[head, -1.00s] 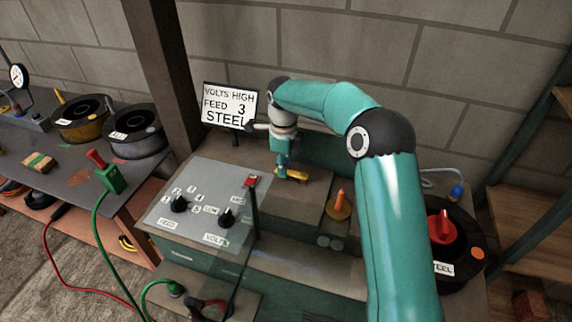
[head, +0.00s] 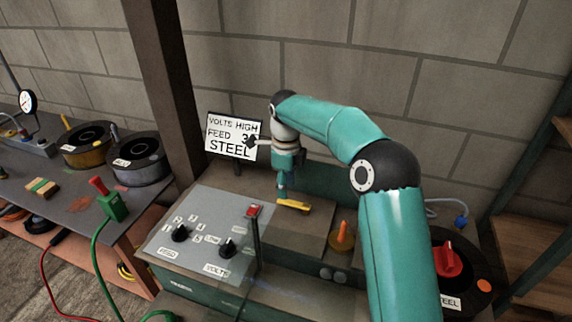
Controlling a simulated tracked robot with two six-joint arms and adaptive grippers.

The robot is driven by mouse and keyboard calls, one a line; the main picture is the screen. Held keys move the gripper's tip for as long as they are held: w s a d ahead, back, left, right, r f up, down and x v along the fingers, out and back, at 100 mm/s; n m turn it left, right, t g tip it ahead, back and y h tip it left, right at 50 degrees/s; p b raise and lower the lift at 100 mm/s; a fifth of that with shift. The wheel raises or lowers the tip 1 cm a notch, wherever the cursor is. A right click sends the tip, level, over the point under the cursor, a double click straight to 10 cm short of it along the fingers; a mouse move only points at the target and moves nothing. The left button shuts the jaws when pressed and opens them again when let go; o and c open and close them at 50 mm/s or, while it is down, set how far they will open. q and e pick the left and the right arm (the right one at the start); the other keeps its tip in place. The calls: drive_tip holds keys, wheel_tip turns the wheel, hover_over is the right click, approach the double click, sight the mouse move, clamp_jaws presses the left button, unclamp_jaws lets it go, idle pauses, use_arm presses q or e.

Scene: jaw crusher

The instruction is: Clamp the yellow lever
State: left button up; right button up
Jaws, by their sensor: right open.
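The yellow lever (head: 293,205) lies low and roughly level on the top of the green-grey machine, near the middle of the head view. My right gripper (head: 283,188) points down just above and behind the lever's left part. It is open, small and seen from the side, and no lever shows between its fingers. I cannot tell whether it touches the lever. My left gripper is not in view.
A grey panel (head: 200,232) with two black knobs and a red-topped switch (head: 254,211) stands in front. An orange cone (head: 342,235) is right of the lever. A sign (head: 233,138) reads VOLTS HIGH, FEED 3, STEEL. A dark spool with a red knob (head: 449,258) sits at right.

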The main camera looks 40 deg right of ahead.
wheel_tip(320, 180, up, 8)
drive_tip(key=shift+f, duration=0.15)
idle(0.6)
